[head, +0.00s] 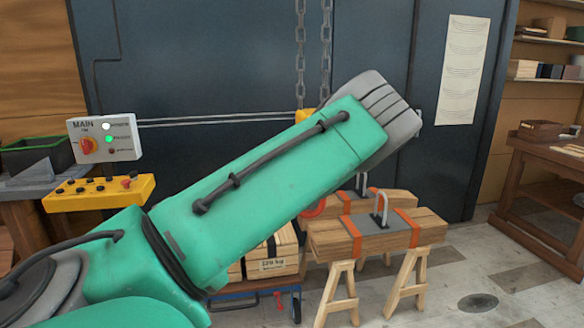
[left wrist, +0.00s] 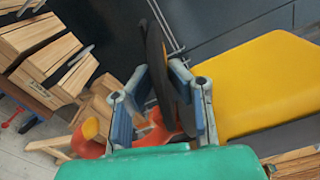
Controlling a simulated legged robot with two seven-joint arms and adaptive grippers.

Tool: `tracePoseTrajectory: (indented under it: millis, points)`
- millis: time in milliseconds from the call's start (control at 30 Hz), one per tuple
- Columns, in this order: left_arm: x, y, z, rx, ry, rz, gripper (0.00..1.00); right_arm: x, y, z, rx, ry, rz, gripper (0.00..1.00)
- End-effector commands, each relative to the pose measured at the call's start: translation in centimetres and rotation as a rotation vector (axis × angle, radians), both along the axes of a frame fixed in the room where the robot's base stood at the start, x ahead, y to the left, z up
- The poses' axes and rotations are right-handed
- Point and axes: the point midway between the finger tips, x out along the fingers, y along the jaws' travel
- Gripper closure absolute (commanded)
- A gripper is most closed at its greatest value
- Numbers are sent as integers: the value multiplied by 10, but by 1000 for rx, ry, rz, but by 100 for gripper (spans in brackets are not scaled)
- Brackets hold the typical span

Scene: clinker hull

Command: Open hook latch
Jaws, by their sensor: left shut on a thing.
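My left gripper (left wrist: 162,85) shows in the left wrist view with its blue-padded fingers on both sides of a thin dark piece (left wrist: 154,52), apparently the hook latch. It is shut on that piece. An orange-red hook (left wrist: 88,142) curves beside and behind the fingers, partly covered by them. A yellow hook block (left wrist: 265,80) fills the right side. In the head view my green left arm covers most of the hook; only a red sliver (head: 314,210) and the block's yellow top (head: 304,115) show. My right gripper is not in view.
Chains (head: 300,50) hang above the block. Timber on sawhorses (head: 375,235) stands behind my arm, with a crate on a trolley (head: 270,265) beside it. A control panel (head: 105,138) and yellow button box (head: 98,193) are at left.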

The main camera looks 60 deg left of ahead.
Motion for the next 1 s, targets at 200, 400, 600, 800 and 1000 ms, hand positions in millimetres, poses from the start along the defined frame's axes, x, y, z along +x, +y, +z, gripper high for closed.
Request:
tracePoseTrajectory:
  millis: [200, 400, 600, 800, 1000]
  points:
    - [0, -9, 8, 27, 49, 6, 100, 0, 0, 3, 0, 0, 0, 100]
    - [0, -13, 10, 32, 63, 7, 100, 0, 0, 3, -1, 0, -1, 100]
    - [1, -11, 9, 31, 60, 4, 100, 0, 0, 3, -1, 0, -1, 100]
    - [1, -9, 8, 30, 59, 3, 72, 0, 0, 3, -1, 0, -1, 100]
    - [1, -9, 7, 29, 62, 4, 72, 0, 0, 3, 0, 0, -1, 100]
